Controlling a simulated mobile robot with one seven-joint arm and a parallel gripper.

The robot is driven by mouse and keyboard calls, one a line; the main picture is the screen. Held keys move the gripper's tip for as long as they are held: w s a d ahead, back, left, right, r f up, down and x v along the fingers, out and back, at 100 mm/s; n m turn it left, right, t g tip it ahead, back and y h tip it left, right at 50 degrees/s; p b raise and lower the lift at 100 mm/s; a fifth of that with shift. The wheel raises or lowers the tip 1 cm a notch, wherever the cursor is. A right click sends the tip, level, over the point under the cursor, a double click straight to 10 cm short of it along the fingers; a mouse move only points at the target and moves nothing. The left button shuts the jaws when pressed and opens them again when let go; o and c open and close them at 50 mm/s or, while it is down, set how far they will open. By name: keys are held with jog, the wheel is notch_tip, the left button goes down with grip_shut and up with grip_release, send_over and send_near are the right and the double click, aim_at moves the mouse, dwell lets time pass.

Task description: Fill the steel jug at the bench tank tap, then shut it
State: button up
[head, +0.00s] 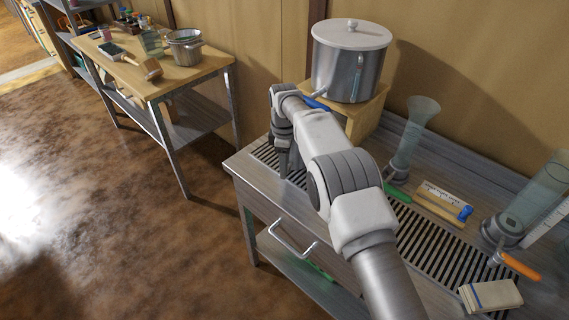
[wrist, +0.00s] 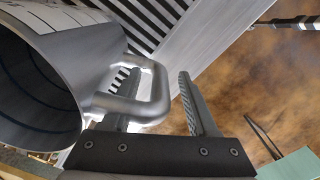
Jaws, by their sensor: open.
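The steel tank (head: 345,75) with a pale lid stands on a wooden block at the back of the bench. A blue lever (head: 316,104), seemingly its tap's, shows low at its front, partly behind my arm; whether it is open cannot be told. The steel jug (wrist: 85,50) fills the left of the wrist view, its dark open mouth towards the camera. Its looped handle (wrist: 155,95) lies at my open gripper (wrist: 155,105), apparently between the fingers, not clamped. In the head view my gripper (head: 287,162) is low over the slatted grille; my arm hides the jug there.
A drawer handle (head: 293,246) juts from the front. A wooden table (head: 185,72) with a pot is further left.

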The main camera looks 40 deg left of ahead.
notch_tip(320, 180, up, 17)
jog(key=p, duration=0.4)
jog(key=shift+r, duration=0.2)
